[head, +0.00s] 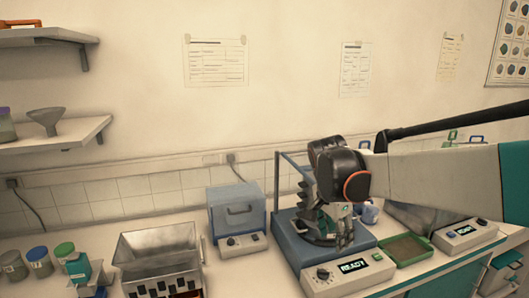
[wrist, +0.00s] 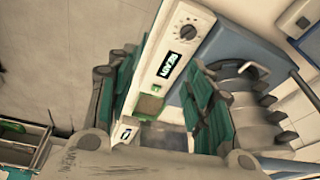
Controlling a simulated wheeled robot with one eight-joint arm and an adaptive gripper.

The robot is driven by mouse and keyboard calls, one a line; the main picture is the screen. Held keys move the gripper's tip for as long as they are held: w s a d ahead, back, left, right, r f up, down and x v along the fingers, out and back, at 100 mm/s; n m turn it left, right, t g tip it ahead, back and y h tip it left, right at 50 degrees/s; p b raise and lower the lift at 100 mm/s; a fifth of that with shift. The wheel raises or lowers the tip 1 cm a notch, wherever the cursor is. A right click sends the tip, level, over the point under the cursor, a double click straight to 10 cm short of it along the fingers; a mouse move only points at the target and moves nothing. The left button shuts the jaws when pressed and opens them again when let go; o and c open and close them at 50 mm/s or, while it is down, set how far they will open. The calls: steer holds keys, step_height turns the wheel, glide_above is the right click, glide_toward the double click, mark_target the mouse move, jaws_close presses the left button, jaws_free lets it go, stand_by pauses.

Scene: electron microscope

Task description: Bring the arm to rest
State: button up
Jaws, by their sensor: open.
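My arm reaches in from the right of the head view. My gripper (head: 343,228) points down over the blue-grey instrument (head: 358,254) with a lit READY display. In the wrist view my gripper (wrist: 165,66) has its two teal-padded fingers wide apart, with nothing held between them. The instrument's panel and knob (wrist: 187,32) show beyond the fingertips, and its ribbed grey column (wrist: 247,85) is to the right. In the head view my wrist and gripper hide part of that column. I cannot tell whether the fingers touch the instrument.
A blue-grey box device (head: 237,211) and an open metal hopper (head: 158,246) stand left of the instrument. A green tray (head: 404,249) and a second display unit (head: 464,234) lie to its right. Jars (head: 40,262) are at far left. The wall above is clear of shelves at centre.

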steer(key=s+d+n+t+y, duration=0.1)
steer(key=s+n+t, duration=0.4)
steer(key=s+n, duration=0.7)
steer(key=s+y, duration=0.1)
steer(key=s, duration=1)
steer(key=shift+s+d+f+n, duration=0.15)
steer(key=shift+d+f+n, duration=0.15)
steer(key=shift+f, duration=0.1)
steer(key=shift+c, duration=0.2)
